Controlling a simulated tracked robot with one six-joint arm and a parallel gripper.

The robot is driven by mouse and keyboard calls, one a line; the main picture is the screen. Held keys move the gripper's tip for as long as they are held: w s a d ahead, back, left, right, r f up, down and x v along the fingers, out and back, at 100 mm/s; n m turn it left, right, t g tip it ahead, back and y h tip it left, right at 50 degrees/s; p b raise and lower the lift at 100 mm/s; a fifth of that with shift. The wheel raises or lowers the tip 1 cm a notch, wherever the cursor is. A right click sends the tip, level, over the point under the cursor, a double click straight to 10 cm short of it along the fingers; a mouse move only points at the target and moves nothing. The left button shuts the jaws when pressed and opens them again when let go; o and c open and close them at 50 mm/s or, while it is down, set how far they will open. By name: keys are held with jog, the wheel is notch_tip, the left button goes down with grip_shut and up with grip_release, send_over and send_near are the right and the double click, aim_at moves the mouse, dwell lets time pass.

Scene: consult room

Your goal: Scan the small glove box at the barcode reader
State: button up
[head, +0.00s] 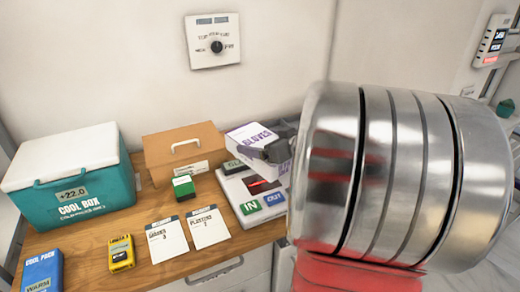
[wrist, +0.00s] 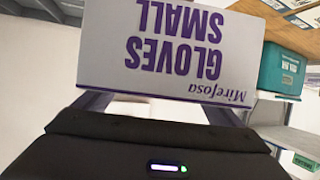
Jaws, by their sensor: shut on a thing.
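The small glove box (head: 248,136) is white with purple lettering. In the wrist view the glove box (wrist: 180,50) fills the upper middle, its "GLOVES SMALL" print upside down. My gripper (head: 280,146) is shut on it, with a finger on each side of the box in the wrist view. In the head view the box is over the back of the barcode reader (head: 232,187), a pale unit with a dark display, a red window, and green IN and blue OUT panels. I cannot tell whether the box touches the reader. My arm hides the area to the right.
A teal cool box (head: 85,205) and a brown case (head: 155,153) stand at the back of the wooden table (head: 130,220). A green-topped item (head: 184,187), two white cards, a yellow device (head: 121,254) and a blue cool pack (head: 42,272) lie nearer.

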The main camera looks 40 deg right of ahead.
jog(key=shift+r, duration=1.6)
